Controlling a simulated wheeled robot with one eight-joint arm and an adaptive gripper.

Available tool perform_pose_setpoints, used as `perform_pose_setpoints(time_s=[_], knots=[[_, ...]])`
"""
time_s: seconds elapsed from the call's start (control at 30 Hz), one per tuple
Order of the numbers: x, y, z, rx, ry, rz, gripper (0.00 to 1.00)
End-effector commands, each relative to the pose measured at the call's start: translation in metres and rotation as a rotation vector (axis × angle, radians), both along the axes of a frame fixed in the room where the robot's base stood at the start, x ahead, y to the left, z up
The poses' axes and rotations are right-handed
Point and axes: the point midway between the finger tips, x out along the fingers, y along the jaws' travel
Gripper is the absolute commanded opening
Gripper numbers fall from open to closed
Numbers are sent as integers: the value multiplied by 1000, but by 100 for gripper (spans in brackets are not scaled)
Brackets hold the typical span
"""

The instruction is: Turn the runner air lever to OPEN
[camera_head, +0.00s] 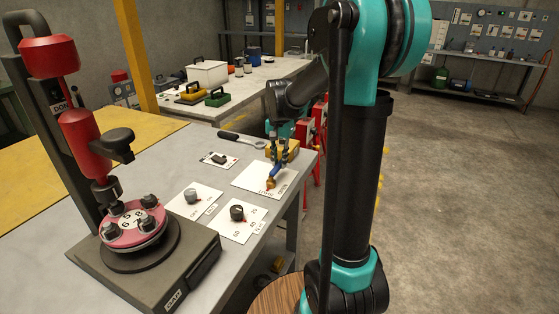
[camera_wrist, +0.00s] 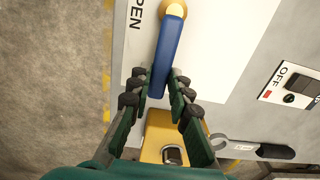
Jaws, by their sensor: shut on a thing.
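The runner air lever has a blue handle (camera_wrist: 166,50) on a brass pivot (camera_wrist: 174,9) over a white plate (camera_wrist: 222,30). In the head view the lever (camera_head: 276,173) stands near the far right corner of the bench. The word OPEN shows left of the pivot in the wrist view. My gripper (camera_wrist: 160,88) has its dark fingers on both sides of the handle's free end and is shut on it. The gripper (camera_head: 278,150) also shows in the head view, above the plate. The handle points from the pivot toward my gripper, not toward the OPEN word.
A yellow block (camera_wrist: 155,145) with a metal piece lies just beyond the handle's end. A wrench (camera_wrist: 260,148) and an OFF switch plate (camera_wrist: 290,85) are nearby. Two knob plates (camera_head: 238,214) and a red-headed press (camera_head: 85,140) stand on the bench (camera_head: 165,155).

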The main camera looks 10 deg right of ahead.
Motion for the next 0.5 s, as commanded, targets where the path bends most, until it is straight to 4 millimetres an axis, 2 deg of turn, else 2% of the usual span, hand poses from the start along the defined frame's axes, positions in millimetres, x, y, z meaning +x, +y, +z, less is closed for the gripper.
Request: perform_pose_setpoints(time_s=[0.5], knots=[[3,5,0,0,0,73,0]])
